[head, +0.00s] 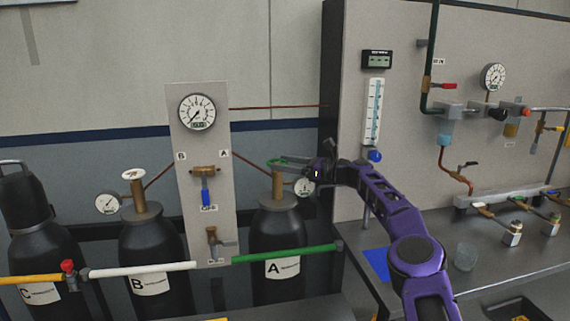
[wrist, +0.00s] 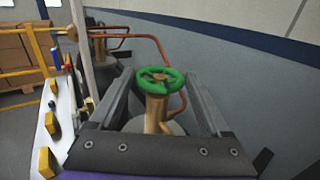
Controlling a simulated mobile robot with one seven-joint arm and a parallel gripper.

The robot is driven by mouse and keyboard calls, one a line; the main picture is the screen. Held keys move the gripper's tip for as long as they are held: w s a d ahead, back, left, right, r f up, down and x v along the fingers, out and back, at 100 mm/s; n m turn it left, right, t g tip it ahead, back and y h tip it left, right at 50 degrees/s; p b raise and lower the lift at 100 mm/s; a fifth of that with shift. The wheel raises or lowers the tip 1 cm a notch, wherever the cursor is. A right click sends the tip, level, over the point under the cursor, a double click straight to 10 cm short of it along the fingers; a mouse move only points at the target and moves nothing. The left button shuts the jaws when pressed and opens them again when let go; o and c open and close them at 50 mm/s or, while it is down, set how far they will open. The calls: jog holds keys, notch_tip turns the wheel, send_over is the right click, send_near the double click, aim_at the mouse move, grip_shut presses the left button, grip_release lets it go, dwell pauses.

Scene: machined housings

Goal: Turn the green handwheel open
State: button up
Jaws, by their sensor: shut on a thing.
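The green handwheel (head: 278,162) sits on top of the brass valve of the black cylinder A (head: 279,237) in the head view. In the wrist view, the green handwheel (wrist: 160,78) shows whole, with its spokes, above its brass stem (wrist: 155,112). My gripper (head: 300,163) reaches it from the right at wheel height. In the wrist view, the fingers of my gripper (wrist: 160,74) lie on either side of the wheel, shut on its rim. The exact contact points are hard to make out.
Cylinder B (head: 153,250) with a white handwheel (head: 133,174) stands to the left, and cylinder C (head: 41,250) farther left. A green pipe (head: 285,254) crosses in front of cylinder A. A bench (head: 425,275) with a glass (head: 466,256) is at the right.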

jog(key=o, duration=1.2)
jog(key=shift+f, duration=0.2)
jog(key=shift+r, duration=0.1)
jog(key=shift+d, duration=0.2)
jog(key=b+v, duration=0.1)
jog(key=v, duration=1.6)
